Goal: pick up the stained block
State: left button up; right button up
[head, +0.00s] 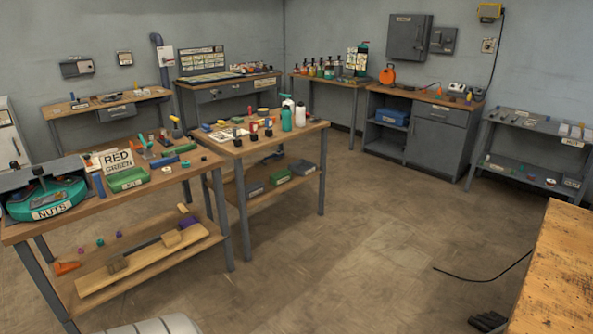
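I cannot tell for sure which thing is the stained block. Any stain is too small to make out.
A worn wooden top (560,275) fills the right edge.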

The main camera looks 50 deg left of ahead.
aim_at(116, 264)
jog(key=u, duration=3.05)
jog(key=i+j+u, duration=0.15)
jog(key=i, duration=0.45)
